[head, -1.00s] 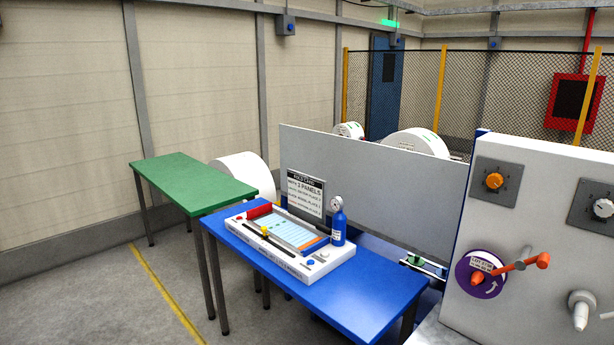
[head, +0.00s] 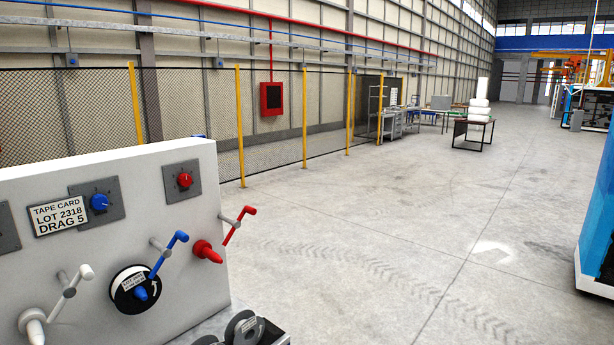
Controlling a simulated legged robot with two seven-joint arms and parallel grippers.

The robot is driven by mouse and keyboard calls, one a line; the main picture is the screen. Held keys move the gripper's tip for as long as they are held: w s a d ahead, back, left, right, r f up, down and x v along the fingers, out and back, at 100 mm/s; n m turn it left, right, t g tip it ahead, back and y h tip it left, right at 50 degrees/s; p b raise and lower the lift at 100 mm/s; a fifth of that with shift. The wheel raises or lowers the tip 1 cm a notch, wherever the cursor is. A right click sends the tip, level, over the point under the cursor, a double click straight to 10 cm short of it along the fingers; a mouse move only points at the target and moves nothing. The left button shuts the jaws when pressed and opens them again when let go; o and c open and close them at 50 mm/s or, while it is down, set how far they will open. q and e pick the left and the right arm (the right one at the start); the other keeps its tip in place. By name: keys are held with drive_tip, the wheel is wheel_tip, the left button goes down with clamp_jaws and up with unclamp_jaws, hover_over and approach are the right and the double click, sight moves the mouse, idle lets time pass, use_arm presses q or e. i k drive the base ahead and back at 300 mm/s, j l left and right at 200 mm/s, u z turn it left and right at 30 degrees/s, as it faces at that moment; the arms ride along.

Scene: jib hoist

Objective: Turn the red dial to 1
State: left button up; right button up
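The red dial (head: 185,180) sits on a grey square plate near the top right corner of the white panel (head: 120,245), at the left of the head view. A small light pointer mark shows on the knob, but its scale is too small to read. Neither of my grippers is in the head view, and nothing touches the dial.
Left of it are a blue dial (head: 99,203) and a tape card (head: 60,216) reading LOT 2318, DRAG 5. Below, white, blue (head: 168,255) and red (head: 238,225) cranks stick out. A dark tray with reels (head: 243,330) stands below. The floor (head: 400,240) to the right is open.

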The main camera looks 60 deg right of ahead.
sight(184, 179)
drive_tip(key=z, duration=1.05)
